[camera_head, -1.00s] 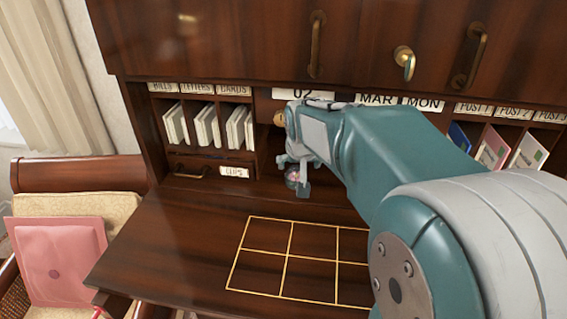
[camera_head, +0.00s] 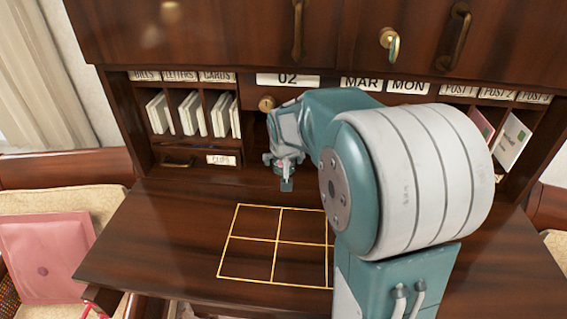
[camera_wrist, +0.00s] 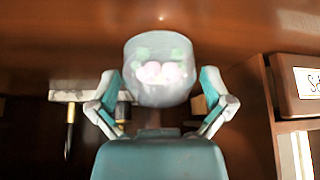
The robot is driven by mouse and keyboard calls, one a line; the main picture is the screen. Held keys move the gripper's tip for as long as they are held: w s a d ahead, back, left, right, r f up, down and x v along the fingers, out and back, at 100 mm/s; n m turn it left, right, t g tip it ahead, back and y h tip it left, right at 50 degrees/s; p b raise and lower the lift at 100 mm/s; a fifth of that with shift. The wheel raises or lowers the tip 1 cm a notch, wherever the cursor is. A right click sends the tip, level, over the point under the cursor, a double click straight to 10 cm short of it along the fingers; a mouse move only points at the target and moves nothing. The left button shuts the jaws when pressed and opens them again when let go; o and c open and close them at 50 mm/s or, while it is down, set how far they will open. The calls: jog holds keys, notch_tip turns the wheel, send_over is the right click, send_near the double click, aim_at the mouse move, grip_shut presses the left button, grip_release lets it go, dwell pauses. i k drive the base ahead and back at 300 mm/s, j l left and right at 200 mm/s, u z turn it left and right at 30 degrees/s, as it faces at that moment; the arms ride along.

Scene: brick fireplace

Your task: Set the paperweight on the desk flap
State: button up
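The paperweight (camera_wrist: 160,72) is a clear glass lump with pink and pale green shapes inside, seen between my fingers in the wrist view. My gripper (camera_wrist: 160,88) has one finger at each side of it and appears shut on it. In the head view my gripper (camera_head: 286,172) is above the back part of the desk flap, in front of the pigeonholes, and the paperweight is hard to make out there. The desk flap (camera_head: 150,235) is dark polished wood, folded down flat, with a gold-lined grid (camera_head: 277,241) on it. My arm hides the grid's right part.
Pigeonholes with cards (camera_head: 190,114) stand at the back left, above a small labelled drawer (camera_head: 222,160). More slots with envelopes (camera_head: 512,140) are at the right. Brass handles (camera_head: 390,43) project from the upper front. A chair with a pink cushion (camera_head: 47,255) is at left. The flap's left side is clear.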

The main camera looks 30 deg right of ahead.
aim_at(256, 246)
jog(key=k+j, duration=0.3)
jog(key=k, duration=0.15)
jog(key=k+j, duration=0.3)
jog(key=k, duration=0.15)
jog(key=k+j, duration=0.3)
jog(key=k, duration=0.15)
jog(key=i+l, duration=0.15)
jog(key=i, duration=0.65)
